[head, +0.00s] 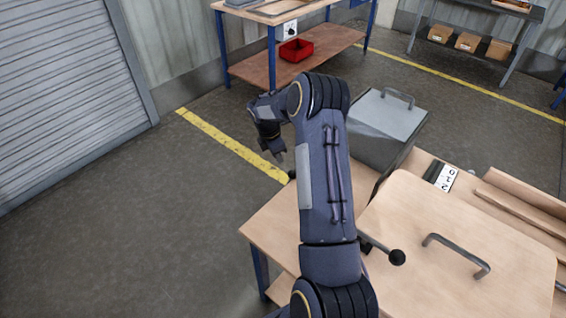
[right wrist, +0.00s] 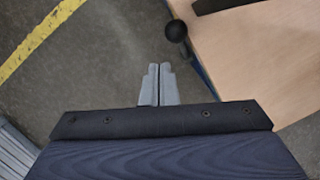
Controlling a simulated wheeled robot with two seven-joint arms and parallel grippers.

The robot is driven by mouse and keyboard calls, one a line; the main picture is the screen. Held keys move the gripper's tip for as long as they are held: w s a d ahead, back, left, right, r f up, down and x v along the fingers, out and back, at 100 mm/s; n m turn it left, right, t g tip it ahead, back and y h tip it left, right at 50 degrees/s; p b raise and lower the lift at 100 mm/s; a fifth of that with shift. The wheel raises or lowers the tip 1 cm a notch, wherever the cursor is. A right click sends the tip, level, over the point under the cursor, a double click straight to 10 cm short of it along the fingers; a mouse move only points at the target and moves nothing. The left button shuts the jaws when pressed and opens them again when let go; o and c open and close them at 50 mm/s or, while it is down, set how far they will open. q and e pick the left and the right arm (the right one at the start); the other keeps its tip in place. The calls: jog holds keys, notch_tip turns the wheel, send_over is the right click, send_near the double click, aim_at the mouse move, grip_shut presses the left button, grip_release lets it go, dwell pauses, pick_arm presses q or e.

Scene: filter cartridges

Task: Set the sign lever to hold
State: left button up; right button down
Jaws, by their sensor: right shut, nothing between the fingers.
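A lever with a round black knob (head: 397,257) stands out over the wooden board on the table in the head view, its rod partly behind my right arm. In the right wrist view a black knob (right wrist: 176,31) on a dark rod shows at the table's edge, just beyond my fingertips; I cannot tell which lever it belongs to. My right gripper (head: 279,158) is shut and empty, off the table's far left side above the floor. Its fingers (right wrist: 157,85) show touching in the wrist view, apart from the knob. No readable hold mark shows. My left gripper is out of view.
A grey lidded box (head: 388,125) stands at the table's back, behind my right arm. The board has a curved handle (head: 456,254). A red bin (head: 296,49) sits on a far bench's shelf. The left floor is clear.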

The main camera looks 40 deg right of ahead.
jog(key=w+d+r, duration=0.1)
jog(key=d+r, duration=0.2)
jog(key=r, duration=0.3)
jog(key=shift+r, duration=0.35)
jog(key=s+a+r+m+t+y, duration=0.1)
jog(key=s+a+r+m+t, duration=0.2)
jog(key=a+r, duration=0.45)
jog(key=s+a+r+m+y, duration=0.1)
jog(key=s+a+r+m, duration=0.2)
jog(key=s+a+r, duration=0.4)
jog(key=s+a+f+m+t+y, duration=0.2)
jog(key=s+a+m, duration=0.7)
jog(key=s+a, duration=0.8)
jog(key=shift+s+a+t+y, duration=0.25)
jog(key=shift+a+t+y, duration=0.6)
jog(key=shift+y, duration=0.15)
